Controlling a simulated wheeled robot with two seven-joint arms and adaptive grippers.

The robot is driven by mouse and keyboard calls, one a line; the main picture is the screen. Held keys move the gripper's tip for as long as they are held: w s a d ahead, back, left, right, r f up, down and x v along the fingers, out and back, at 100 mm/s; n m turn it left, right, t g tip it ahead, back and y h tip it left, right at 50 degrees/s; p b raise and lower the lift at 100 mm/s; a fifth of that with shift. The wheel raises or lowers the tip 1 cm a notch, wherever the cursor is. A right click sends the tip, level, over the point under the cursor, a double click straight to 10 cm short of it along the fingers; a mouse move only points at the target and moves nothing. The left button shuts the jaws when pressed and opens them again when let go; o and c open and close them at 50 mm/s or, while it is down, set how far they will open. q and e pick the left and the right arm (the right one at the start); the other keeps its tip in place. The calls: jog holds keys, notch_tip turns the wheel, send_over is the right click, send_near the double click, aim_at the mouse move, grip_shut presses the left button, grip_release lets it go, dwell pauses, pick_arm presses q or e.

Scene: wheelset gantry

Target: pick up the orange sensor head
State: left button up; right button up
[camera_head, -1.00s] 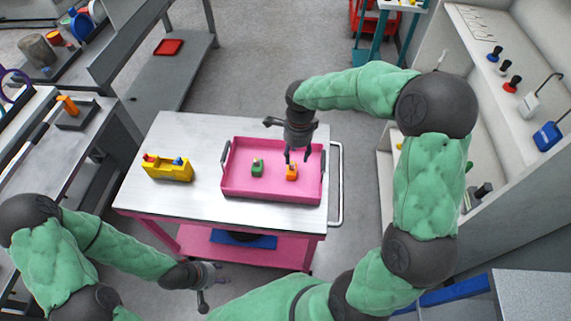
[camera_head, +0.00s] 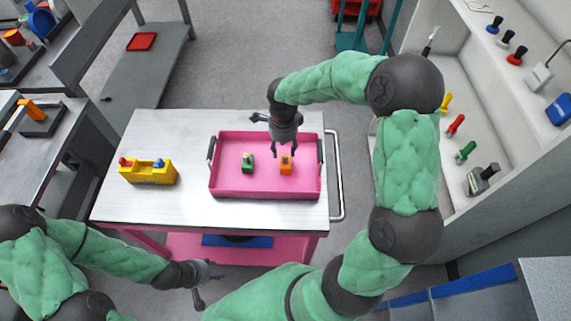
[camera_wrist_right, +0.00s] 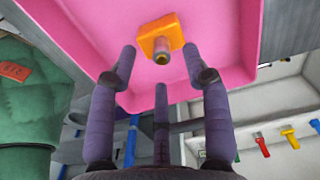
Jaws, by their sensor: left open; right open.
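The orange sensor head (camera_head: 286,168) stands in the pink tray (camera_head: 262,191) on the cart, right of a green sensor head (camera_head: 248,166). In the right wrist view the orange sensor head (camera_wrist_right: 160,37) shows its orange block and a round metallic end, beyond the fingertips. My right gripper (camera_head: 284,152) is open and empty, just above and behind the orange sensor head; its fingers (camera_wrist_right: 158,60) are spread and seem apart from it. My left gripper (camera_head: 208,283) is low at the cart's front left, away from the tray.
A yellow holder (camera_head: 148,173) with red and blue pieces stands left of the tray on the cart top (camera_head: 110,205). A handle rail (camera_head: 338,180) is on the cart's right. A shelf unit (camera_head: 455,105) with coloured tools stands further right.

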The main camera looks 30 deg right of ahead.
aim_at(285, 156)
jog(key=shift+s+d+f, duration=0.1)
jog(key=shift+s+f, duration=0.05)
jog(key=shift+f, duration=0.35)
notch_tip(285, 156, down, 4)
jog(key=shift+d+f+b, duration=0.1)
jog(key=shift+d+b, duration=0.05)
jog(key=shift+b, duration=0.35)
grip_shut()
